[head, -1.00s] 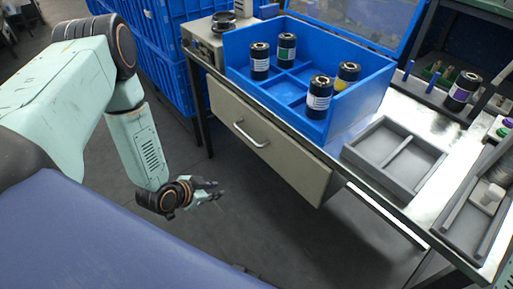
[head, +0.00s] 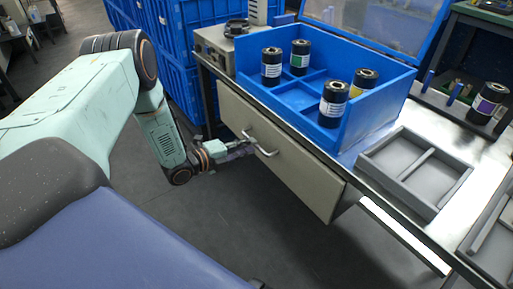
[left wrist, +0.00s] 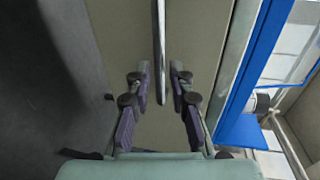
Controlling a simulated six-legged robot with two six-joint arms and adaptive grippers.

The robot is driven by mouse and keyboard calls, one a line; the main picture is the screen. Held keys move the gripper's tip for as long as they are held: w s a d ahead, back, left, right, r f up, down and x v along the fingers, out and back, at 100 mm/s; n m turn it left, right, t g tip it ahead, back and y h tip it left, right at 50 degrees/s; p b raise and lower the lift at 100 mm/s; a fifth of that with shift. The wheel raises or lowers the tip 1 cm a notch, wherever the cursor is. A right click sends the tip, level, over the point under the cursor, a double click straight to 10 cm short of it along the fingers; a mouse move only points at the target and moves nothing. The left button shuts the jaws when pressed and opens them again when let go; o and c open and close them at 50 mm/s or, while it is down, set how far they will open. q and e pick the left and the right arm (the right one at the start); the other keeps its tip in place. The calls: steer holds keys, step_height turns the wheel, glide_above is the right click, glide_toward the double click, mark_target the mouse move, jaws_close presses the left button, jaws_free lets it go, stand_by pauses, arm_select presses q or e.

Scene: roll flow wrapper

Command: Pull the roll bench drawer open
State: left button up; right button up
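The beige roll bench drawer (head: 300,172) is under the bench top, and its front looks shut. Its silver bar handle (head: 262,143) is on the front face. My left gripper (head: 246,147) is at the handle, in front of the drawer. In the left wrist view, the gripper fingers (left wrist: 160,82) are open, one on each side of the handle bar (left wrist: 159,40). A gap shows between the bar and each finger, and whether either touches it is unclear. My right gripper is in neither view.
On the bench top stand a blue divided bin (head: 375,110) with several black rolls and a grey two-part tray (head: 440,195). Blue crates (head: 185,70) stand behind my left arm. The floor (head: 250,215) before the drawer is clear.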

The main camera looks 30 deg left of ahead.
arm_select(q)
steer(key=shift+b+x, duration=0.55)
steer(key=shift+x, duration=1.2)
jaws_close()
